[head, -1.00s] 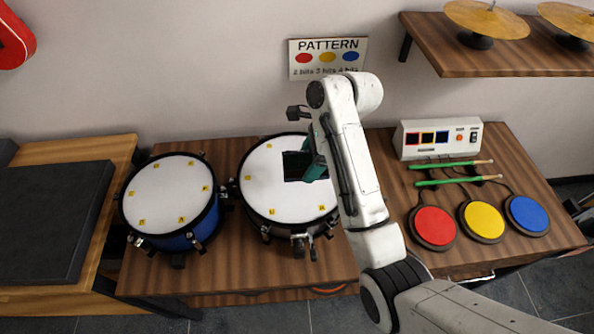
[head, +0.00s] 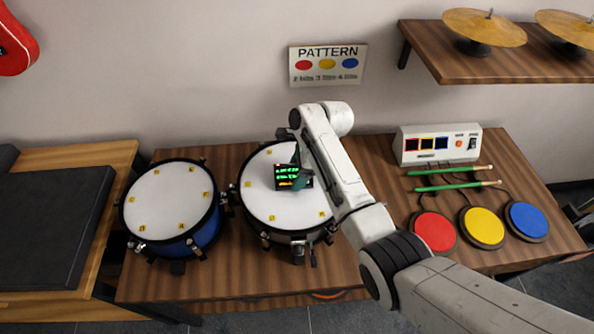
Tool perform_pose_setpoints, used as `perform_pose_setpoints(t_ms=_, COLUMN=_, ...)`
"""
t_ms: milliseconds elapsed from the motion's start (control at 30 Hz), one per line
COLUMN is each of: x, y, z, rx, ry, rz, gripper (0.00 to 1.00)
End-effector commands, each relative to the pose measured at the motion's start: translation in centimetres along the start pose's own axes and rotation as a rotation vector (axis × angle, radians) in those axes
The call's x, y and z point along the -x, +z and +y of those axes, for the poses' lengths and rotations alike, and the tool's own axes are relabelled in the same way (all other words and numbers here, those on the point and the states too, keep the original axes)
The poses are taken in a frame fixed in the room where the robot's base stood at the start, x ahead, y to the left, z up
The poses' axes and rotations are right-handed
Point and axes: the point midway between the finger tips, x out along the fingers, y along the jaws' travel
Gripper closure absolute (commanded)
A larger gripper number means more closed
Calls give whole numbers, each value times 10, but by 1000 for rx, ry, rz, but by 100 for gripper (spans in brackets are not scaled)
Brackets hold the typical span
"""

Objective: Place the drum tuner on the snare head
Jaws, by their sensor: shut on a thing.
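The drum tuner (head: 288,178) is a small dark box with a lit green and orange display. It is over the middle of the white head of the right-hand drum (head: 281,213), which looks like the snare. My gripper (head: 301,178) is shut on the tuner's right side, and my arm partly covers the drum's right part. I cannot tell whether the tuner's underside touches the head. A blue drum (head: 166,205) with a white head stands to the left. Both heads carry small yellow lettered marks around the edge.
Two green sticks (head: 447,187) lie on the wooden table right of my arm, with red, yellow and blue pads (head: 481,225) in front and a white control box (head: 438,145) behind. A shelf with cymbals (head: 484,28) hangs above. A PATTERN sign (head: 327,64) is on the wall.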

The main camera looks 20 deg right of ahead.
Motion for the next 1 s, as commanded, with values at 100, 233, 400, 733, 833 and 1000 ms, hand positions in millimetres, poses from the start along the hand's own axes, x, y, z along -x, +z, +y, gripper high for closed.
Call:
perform_pose_setpoints(t_ms=100, x=0, y=0, z=0, rx=0, ry=-1, rz=0, gripper=63)
perform_pose_setpoints(t_ms=233, x=-2, y=-1, z=0, rx=0, ry=0, rz=0, gripper=63)
perform_pose_setpoints(t_ms=400, x=-2, y=-1, z=0, rx=0, ry=0, rz=0, gripper=16)
perform_pose_setpoints(t_ms=733, x=-2, y=-1, z=0, rx=0, ry=0, rz=0, gripper=3)
perform_pose_setpoints(t_ms=833, x=1, y=0, z=0, rx=0, ry=-1, rz=0, gripper=3)
perform_pose_setpoints(t_ms=1000, x=20, y=0, z=-1, rx=0, ry=-4, rz=-1, gripper=3)
